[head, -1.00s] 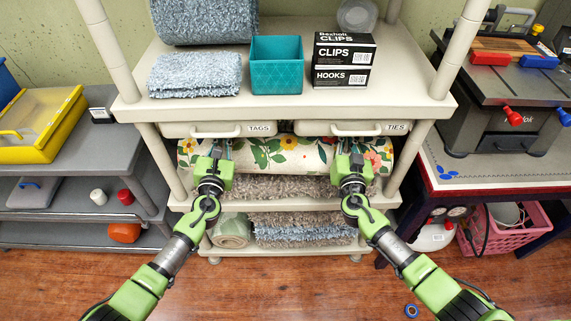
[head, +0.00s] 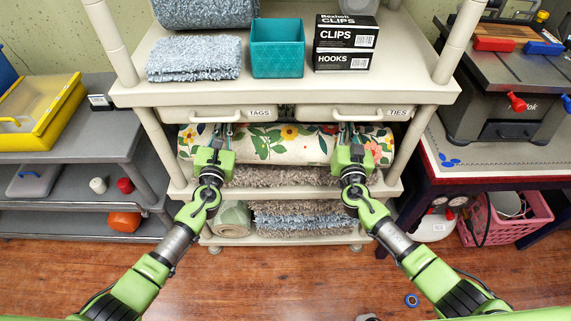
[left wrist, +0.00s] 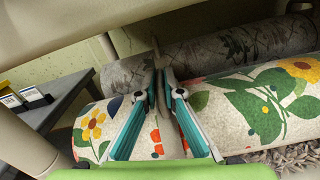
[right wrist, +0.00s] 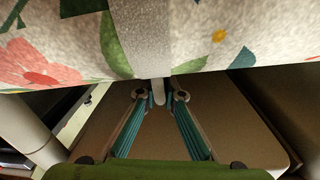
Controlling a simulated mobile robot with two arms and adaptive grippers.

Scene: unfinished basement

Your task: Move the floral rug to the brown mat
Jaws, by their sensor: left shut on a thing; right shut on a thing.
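The floral rug (head: 284,146) is a cream roll with red, yellow and green flowers, lying across the middle shelf under two drawers. My left gripper (head: 221,138) is shut on its left part; the left wrist view shows the fingers (left wrist: 163,88) together at a pale band. My right gripper (head: 349,138) is shut at its right part; in the right wrist view the fingers (right wrist: 158,92) close on a pale tab below a grey band around the roll. A brown shaggy mat (head: 275,176) shows beneath the roll. Another brown shaggy piece (head: 300,208) lies on the bottom shelf. Which is the task's mat is unclear.
Drawers labelled TAGS (head: 215,115) and TIES (head: 352,114) hang just above the roll, with shelf posts at both sides. A grey patterned roll (left wrist: 220,55) lies behind it. A grey cart (head: 75,152) stands left, a workbench (head: 490,155) right.

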